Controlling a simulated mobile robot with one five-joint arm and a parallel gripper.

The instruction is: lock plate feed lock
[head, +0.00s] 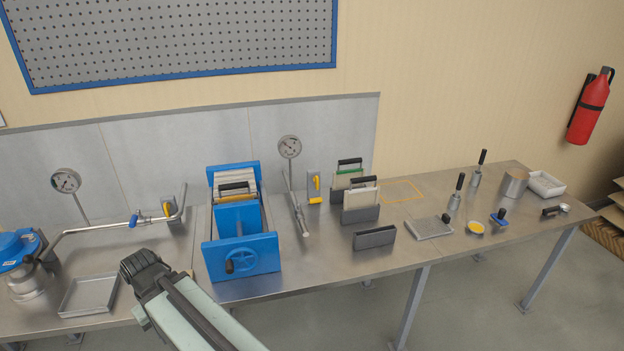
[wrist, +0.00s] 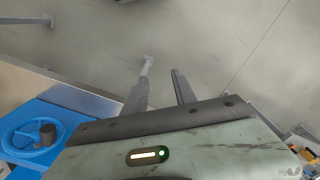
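A blue plate press (head: 238,225) with a handwheel (head: 240,260) on its front stands on the steel bench, with several pale plates (head: 234,178) in its frame. A plate with a black handle (head: 360,200) and one with a green band (head: 346,178) stand upright to its right.
A blue-topped vessel (head: 22,255) and a tray (head: 90,294) are at left. A grey holder (head: 374,238), tray (head: 430,228) and small tools are at right. A yellow-outlined bench area (head: 403,191) is empty.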

